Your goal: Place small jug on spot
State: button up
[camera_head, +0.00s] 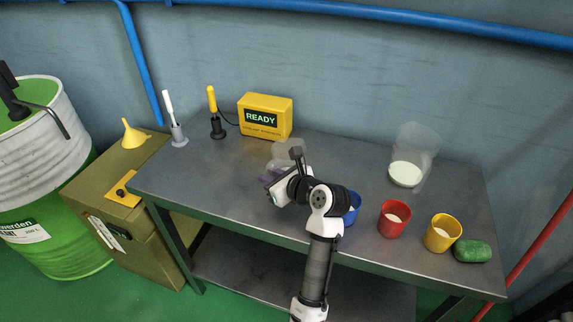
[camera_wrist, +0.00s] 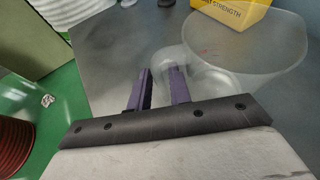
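The small jug (camera_head: 285,152) is clear, with a wide mouth, and stands on the metal cart top in front of the yellow box. In the wrist view the jug (camera_wrist: 250,52) fills the upper right, with its rounded handle (camera_wrist: 167,62) at its left. My gripper (camera_head: 268,182) is at the jug's near left side. In the wrist view its two purple fingers (camera_wrist: 159,78) are apart, with the handle at their tips; I cannot tell whether they touch it. The jug's lower part is partly hidden by my gripper. I cannot make out a marked spot.
A larger clear vessel with a white disc at its bottom (camera_head: 406,174) stands at the right. The yellow READY box (camera_head: 265,117) stands behind.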

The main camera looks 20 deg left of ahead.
jog(key=shift+w+a+f, duration=0.1)
jog(key=shift+w+a, duration=0.05)
jog(key=shift+a, duration=0.05)
grip_shut()
jog(key=shift+r, duration=0.2)
notch_tip(320, 180, up, 19)
dwell(1.4)
